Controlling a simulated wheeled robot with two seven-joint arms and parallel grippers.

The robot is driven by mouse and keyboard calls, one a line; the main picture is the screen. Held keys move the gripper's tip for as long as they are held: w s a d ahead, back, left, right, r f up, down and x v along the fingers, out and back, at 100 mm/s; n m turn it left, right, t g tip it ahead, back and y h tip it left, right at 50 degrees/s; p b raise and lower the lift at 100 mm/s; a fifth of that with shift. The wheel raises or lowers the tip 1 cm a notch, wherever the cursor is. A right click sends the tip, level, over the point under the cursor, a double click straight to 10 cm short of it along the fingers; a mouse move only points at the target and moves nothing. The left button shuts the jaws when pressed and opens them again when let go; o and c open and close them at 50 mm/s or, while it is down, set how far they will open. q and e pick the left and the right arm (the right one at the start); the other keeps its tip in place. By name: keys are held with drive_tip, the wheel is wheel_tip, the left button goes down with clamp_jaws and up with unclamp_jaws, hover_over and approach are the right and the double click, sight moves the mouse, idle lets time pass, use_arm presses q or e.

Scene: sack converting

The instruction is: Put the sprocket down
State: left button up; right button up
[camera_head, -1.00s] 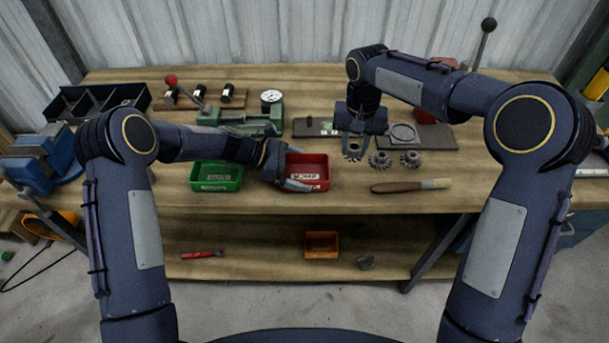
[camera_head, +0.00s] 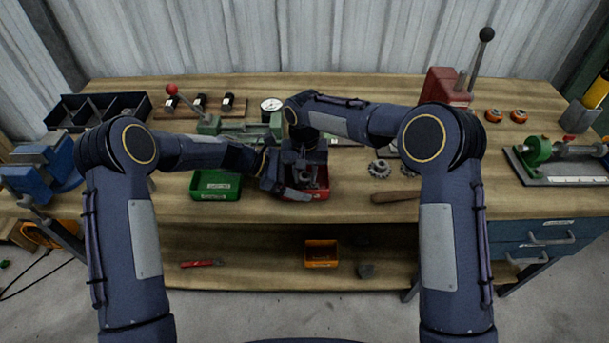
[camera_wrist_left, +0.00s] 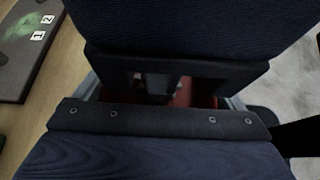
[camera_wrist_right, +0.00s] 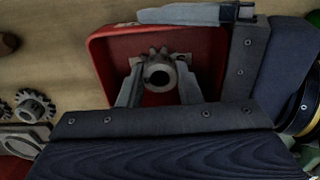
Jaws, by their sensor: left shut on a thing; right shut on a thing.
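The toothed grey sprocket (camera_wrist_right: 158,73) is between the fingers of my right gripper (camera_wrist_right: 160,88), which is shut on it. In the right wrist view it is over the inside of the red bin (camera_wrist_right: 101,52); I cannot tell whether it touches the floor. In the head view my right gripper (camera_head: 304,178) hides the sprocket and most of the red bin (camera_head: 323,184). In the left wrist view only a little red of the bin (camera_wrist_left: 184,95) shows.
A green bin (camera_head: 215,186) stands just left of the red one. Other sprockets (camera_head: 379,169) and a brush handle (camera_head: 395,197) lie to the right. A green fixture (camera_head: 235,127) and a dial gauge (camera_head: 271,104) are behind. The bench front edge is close.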

drive_tip(key=shift+f, duration=0.5)
drive_tip(key=o, duration=1.1)
drive_tip(key=shift+f, duration=0.15)
drive_tip(key=shift+o, duration=0.2)
wheel_tip(320, 180, up, 12)
drive_tip(key=shift+r, duration=0.2)
drive_tip(key=shift+d, duration=0.1)
